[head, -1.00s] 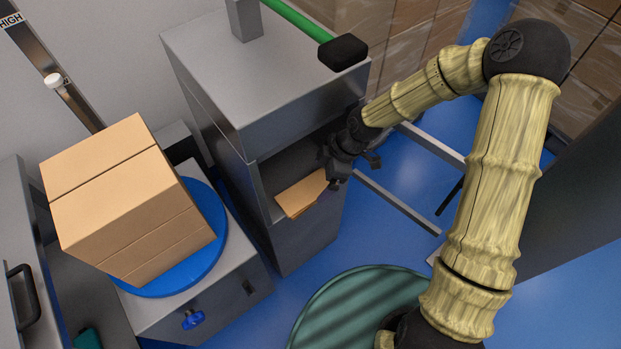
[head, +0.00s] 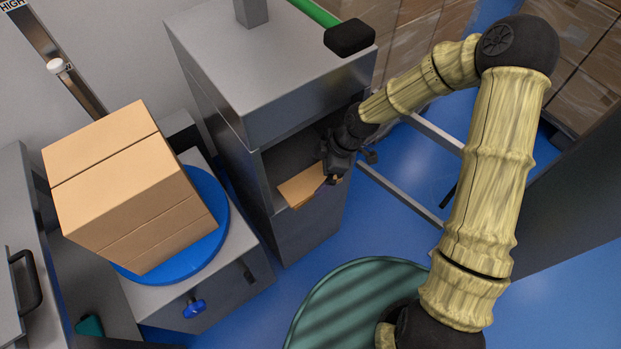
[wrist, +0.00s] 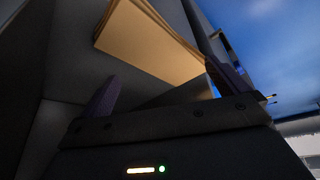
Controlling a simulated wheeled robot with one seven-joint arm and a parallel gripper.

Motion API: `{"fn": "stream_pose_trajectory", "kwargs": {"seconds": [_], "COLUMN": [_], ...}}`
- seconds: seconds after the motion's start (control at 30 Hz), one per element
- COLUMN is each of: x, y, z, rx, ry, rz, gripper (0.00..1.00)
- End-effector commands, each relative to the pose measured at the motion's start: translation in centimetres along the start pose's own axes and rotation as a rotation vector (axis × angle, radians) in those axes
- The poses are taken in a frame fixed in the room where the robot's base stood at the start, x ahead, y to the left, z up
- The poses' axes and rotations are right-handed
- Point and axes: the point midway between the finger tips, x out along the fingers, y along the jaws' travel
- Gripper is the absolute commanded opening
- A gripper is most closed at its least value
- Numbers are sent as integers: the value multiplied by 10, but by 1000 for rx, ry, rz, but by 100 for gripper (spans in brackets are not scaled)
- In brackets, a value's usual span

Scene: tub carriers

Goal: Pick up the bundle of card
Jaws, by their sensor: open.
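The bundle of card (head: 299,188) is a flat tan stack lying in the open recess of the grey cabinet, near its front edge. In the wrist view the bundle (wrist: 150,45) shows layered edges and lies beyond the fingertips. My gripper (head: 333,181) is at the recess opening, at the right end of the bundle, and partly covers it in the head view. In the wrist view my gripper (wrist: 160,88) is open, with its two dark fingers apart and nothing held. The right finger overlaps the bundle's near corner; whether it touches cannot be told.
The grey cabinet (head: 270,85) has a solid top above the recess and side walls around it. A large carton (head: 125,185) sits on a blue turntable (head: 205,245) at left. A green-handled tool with a black head (head: 350,37) juts over the cabinet top.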

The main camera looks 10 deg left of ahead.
Motion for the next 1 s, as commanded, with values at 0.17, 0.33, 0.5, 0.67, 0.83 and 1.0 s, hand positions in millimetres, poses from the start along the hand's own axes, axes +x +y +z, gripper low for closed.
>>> {"fn": "stream_pose_trajectory", "kwargs": {"seconds": [0.17,0.33,0.5,0.67,0.83,1.0], "x": [24,47,51,51,51,51], "y": [-2,-2,-1,-1,-1,-1], "z": [2,2,2,2,2,2], "rx": [-1,-2,0,0,0,0], "ry": [0,0,0,0,0,0], "rz": [-3,-3,0,0,-1,-1], "gripper": [100,100,100,100,100,88]}}
